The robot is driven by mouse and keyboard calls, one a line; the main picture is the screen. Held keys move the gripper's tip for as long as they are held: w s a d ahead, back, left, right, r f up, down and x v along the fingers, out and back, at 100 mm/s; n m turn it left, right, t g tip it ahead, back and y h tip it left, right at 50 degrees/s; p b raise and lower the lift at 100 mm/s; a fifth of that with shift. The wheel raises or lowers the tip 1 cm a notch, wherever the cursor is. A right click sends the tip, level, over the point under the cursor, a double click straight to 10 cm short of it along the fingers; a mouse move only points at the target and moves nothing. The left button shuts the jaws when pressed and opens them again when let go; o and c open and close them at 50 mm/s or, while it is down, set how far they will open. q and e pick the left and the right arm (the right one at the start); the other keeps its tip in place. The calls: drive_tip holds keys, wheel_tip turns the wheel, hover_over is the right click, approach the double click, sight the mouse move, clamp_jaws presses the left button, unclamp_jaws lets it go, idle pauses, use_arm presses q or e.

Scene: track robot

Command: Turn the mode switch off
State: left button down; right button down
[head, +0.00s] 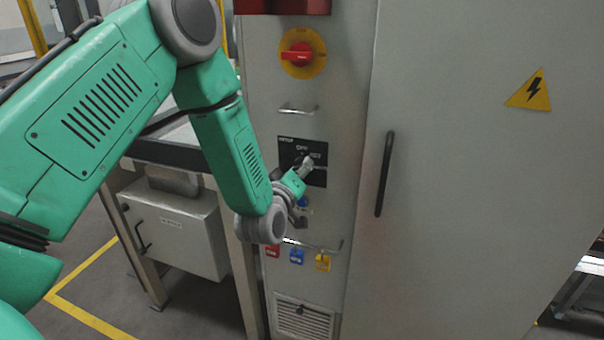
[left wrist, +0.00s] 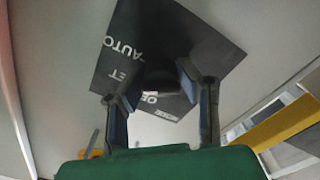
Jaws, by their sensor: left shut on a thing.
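The mode switch is a dark knob (left wrist: 161,76) on a black label plate (head: 288,152) on the grey cabinet front. The plate also shows in the left wrist view (left wrist: 165,30), turned, with "AUTO" and partly covered lettering. My left gripper (head: 306,164) reaches the plate from the lower left. In the left wrist view its two fingers (left wrist: 163,95) stand on either side of the knob, shut on it. The head view mostly hides the knob behind the gripper, and I cannot tell which position it points to. My right gripper is not in view.
A red rotary switch on a yellow disc (head: 300,54) is above the plate. Handles sit above (head: 297,110) and below (head: 318,246) it. Red, blue and yellow tags (head: 297,257) hang lower. A dark door handle (head: 385,174) is to the right.

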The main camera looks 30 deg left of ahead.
use_arm(q)
drive_tip(key=n+b, duration=0.1)
drive_tip(key=n, duration=0.2)
drive_tip(key=n+b, duration=0.1)
drive_tip(key=n, duration=0.1)
drive_tip(key=shift+a+r+n+b, duration=0.1)
drive_tip(key=shift+a+n+b, duration=0.1)
drive_tip(key=shift+n+b, duration=0.2)
drive_tip(key=n+b, duration=0.3)
drive_tip(key=n, duration=0.2)
drive_tip(key=shift+b, duration=0.35)
drive_tip(key=shift+d+n, duration=0.1)
drive_tip(key=shift+n, duration=0.3)
drive_tip(key=shift+s, duration=0.1)
drive_tip(key=c, duration=1.2)
unclamp_jaws()
drive_tip(key=shift+s+a, duration=0.1)
drive_tip(key=shift+a, duration=0.1)
